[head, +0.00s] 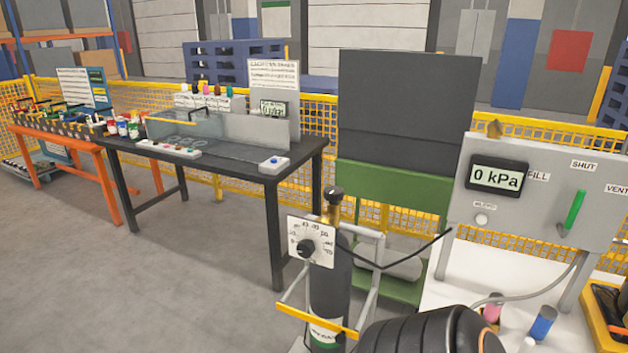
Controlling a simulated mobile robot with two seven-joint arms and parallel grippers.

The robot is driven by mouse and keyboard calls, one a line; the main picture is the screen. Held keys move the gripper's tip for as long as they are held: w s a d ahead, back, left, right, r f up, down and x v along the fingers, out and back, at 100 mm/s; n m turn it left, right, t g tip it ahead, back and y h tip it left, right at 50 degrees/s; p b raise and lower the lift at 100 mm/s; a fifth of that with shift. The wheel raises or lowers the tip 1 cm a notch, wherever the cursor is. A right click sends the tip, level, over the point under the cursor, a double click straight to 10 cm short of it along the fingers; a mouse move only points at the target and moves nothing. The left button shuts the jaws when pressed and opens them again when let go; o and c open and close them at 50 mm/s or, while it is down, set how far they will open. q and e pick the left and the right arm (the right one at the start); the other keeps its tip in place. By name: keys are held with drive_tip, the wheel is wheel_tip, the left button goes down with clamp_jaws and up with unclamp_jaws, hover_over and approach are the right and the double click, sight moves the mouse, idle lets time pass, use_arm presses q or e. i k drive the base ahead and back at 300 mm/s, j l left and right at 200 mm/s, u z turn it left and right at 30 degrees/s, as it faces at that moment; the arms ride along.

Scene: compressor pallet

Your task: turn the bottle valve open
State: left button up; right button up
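A dark gas bottle (330,285) stands upright in the lower middle of the head view, in a grey frame with a yellow bar. How far the valve is turned cannot be told. A black ribbed part of my arm shows at the bottom edge, right of the bottle. Neither gripper is in view.
A grey panel (545,215) on the right has a display (497,177) reading 0 kPa and a green lever (573,212) near the SHUT label. A black hose runs from the bottle toward it. A dark table (225,165) stands behind left. Floor at left is clear.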

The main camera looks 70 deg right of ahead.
sight(334, 194)
drive_tip(key=i+z, duration=0.6)
drive_tip(key=z, duration=0.15)
drive_tip(key=i+j+z, duration=0.1)
drive_tip(key=i+z, duration=0.3)
drive_tip(key=k, duration=0.1)
